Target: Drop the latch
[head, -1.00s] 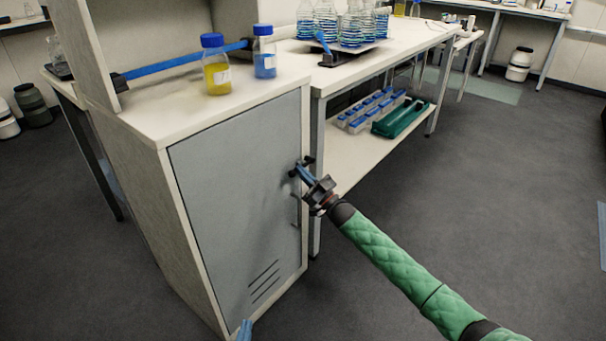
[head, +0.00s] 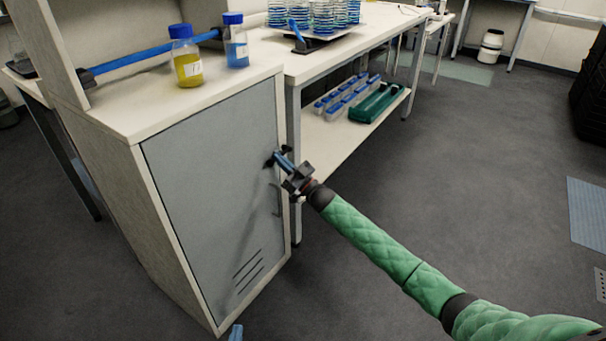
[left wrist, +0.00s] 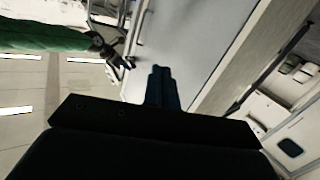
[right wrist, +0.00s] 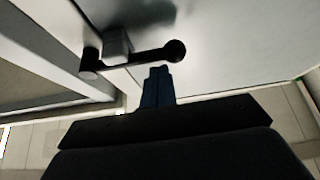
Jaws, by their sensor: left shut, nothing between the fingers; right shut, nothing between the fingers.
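The grey cabinet door (head: 215,190) appears closed. A dark latch (head: 269,161) sits near its right edge; in the right wrist view the latch bar (right wrist: 150,57) runs roughly level across the picture, with a round knob at its right end and a small block (right wrist: 117,45) by its left end. My right gripper (head: 281,156) is shut and empty at the latch. In the right wrist view its fingertips (right wrist: 158,70) show just below the bar; I cannot tell if they touch. My left gripper (head: 236,331) is shut and empty, low before the cabinet; its fingers (left wrist: 160,72) point towards the door.
A door handle (head: 279,200) is below the latch. A yellow bottle (head: 187,68) and a blue bottle (head: 236,50) stand on the cabinet top. A bench (head: 340,45) with flasks adjoins at the right.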

